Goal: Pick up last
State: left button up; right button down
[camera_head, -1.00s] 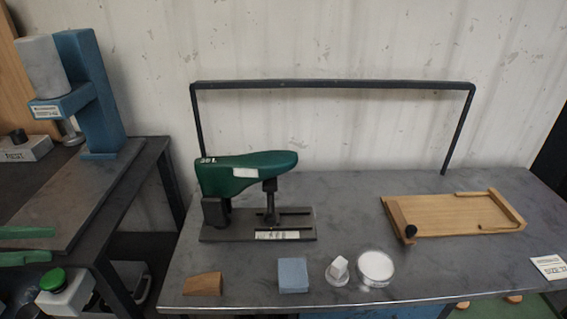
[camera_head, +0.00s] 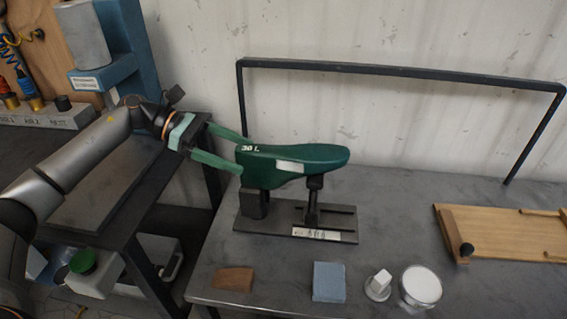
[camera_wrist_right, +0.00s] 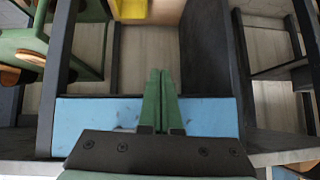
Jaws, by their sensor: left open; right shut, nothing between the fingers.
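The last (camera_head: 290,160) is a dark green foot form marked "30 L" at its left end, with a white label on its side. It sits level on a black stand (camera_head: 280,228) on the workbench. My left gripper (camera_head: 236,156) is open at the left end of the last, its two green fingers spread. One finger lies at the far side and the other at the near side of that end; I cannot tell if they touch it. My right gripper (camera_wrist_right: 160,78) shows only in the right wrist view, its green fingers together and empty, pointing away from the last.
A dark frame bar (camera_head: 400,70) rises behind the last. In front lie a brown wedge (camera_head: 233,279), a blue block (camera_head: 328,282), a white knob piece (camera_head: 378,285) and a round white dish (camera_head: 420,287). A wooden tray (camera_head: 500,228) is at right. A blue press (camera_head: 128,50) stands at left.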

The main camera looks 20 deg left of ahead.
aim_at(267, 162)
pick_arm(q)
jog(key=x, duration=0.7)
jog(key=shift+r+p, duration=0.15)
jog(key=shift+p, duration=0.15)
jog(key=shift+c, duration=0.3)
jog(key=c, duration=1.3)
jog(key=shift+c, duration=0.4)
jog(key=shift+r, duration=0.15)
